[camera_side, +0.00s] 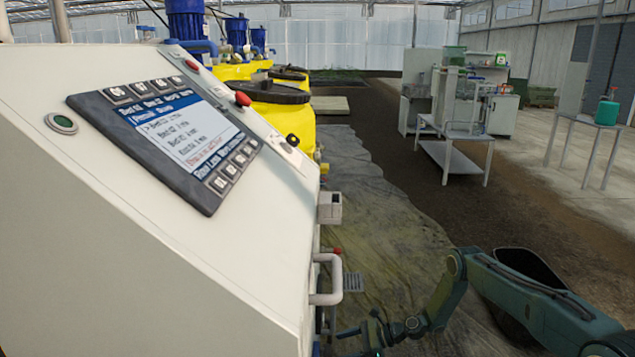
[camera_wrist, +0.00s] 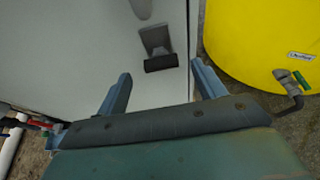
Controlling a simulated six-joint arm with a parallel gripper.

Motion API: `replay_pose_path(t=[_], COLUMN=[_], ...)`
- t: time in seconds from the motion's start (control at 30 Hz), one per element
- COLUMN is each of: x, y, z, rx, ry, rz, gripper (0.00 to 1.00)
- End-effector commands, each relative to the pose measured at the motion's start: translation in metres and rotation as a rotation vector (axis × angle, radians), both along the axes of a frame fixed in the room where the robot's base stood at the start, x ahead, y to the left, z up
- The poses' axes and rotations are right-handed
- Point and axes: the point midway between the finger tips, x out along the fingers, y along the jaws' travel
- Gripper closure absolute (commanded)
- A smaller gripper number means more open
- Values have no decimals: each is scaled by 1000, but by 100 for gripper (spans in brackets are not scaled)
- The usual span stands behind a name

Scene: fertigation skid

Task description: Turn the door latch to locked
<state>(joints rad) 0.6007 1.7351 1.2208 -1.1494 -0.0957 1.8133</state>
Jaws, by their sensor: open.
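The door latch (camera_wrist: 162,62) shows in the wrist view as a dark bar at the lower end of a grey mount on the pale cabinet face (camera_wrist: 90,45). The bar lies nearly level in the picture, tilted slightly. My gripper (camera_wrist: 161,72) is open, with one finger to the left and one to the right of the bar. Nothing is between the fingers in their grip; I cannot tell how far they are from the latch. In the side view, my gripper (camera_side: 358,340) is low beside the cabinet's right edge, and the latch cannot be made out.
A yellow tank (camera_wrist: 255,40) with a green-handled valve (camera_wrist: 290,80) stands to the right in the wrist view. In the side view, a white grab handle (camera_side: 330,282) and a small box (camera_side: 330,208) stick out from the cabinet. Open floor lies right of it.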

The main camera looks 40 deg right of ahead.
Motion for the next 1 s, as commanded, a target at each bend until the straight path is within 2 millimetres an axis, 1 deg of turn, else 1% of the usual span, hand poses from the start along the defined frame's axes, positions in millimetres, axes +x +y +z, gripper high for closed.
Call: replay_pose_path(t=[0.1,0.23,0.4,0.63,0.67,0.7,0.87,0.9,1.0], x=[9,15,19,19,19,19,19,19,18], y=[9,15,18,18,18,18,18,18,18], z=[-5,-9,-10,-11,-11,-10,-10,-10,-10], rx=[-1,0,0,0,0,0,0,0,-1], ry=[-1,0,-2,-1,-1,-1,0,0,-1], rz=[3,1,-1,-1,-1,-1,0,0,0], gripper=[31,31,31,31,33,41,72,76,76])
